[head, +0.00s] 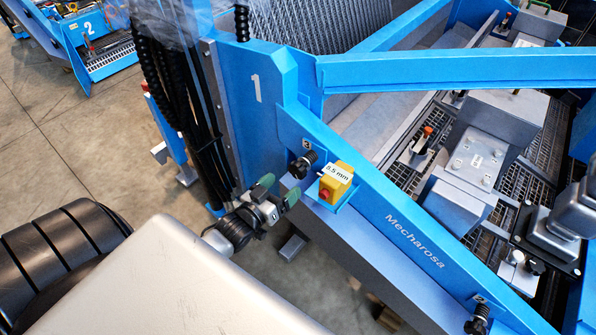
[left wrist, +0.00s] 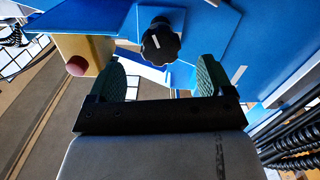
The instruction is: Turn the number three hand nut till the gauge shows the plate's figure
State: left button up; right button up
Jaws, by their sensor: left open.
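A black lobed hand nut (head: 303,164) sits on the blue frame, below a small round mark that looks like a 3. In the left wrist view the hand nut (left wrist: 160,44) faces me with a short white line on it. A white plate reading 5.5 mm (head: 337,173) is on a yellow box (head: 336,185) with a red button, right of the nut. My left gripper (head: 278,189) is open, its green fingertips apart and empty, below and left of the nut. In the left wrist view the nut lies beyond the fingertips, untouched. I cannot make out a gauge reading.
The blue frame (head: 380,200) marked 1 and Mecharosa slopes down right, with another black knob (head: 478,320) low on it. Black hoses (head: 180,100) hang left of the nut. A second blue machine marked 2 (head: 90,45) stands at upper left. Open floor (head: 60,150) lies left.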

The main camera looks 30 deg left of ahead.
aim_at(294, 173)
pick_arm(q)
jog(key=w, duration=0.7)
jog(key=shift+d, duration=0.25)
jog(key=c, duration=0.9)
jog(key=shift+m, duration=0.3)
jog(key=m+p, duration=0.1)
jog(key=m, duration=0.7)
jog(key=shift+a, duration=0.2)
jog(key=shift+m, duration=0.3)
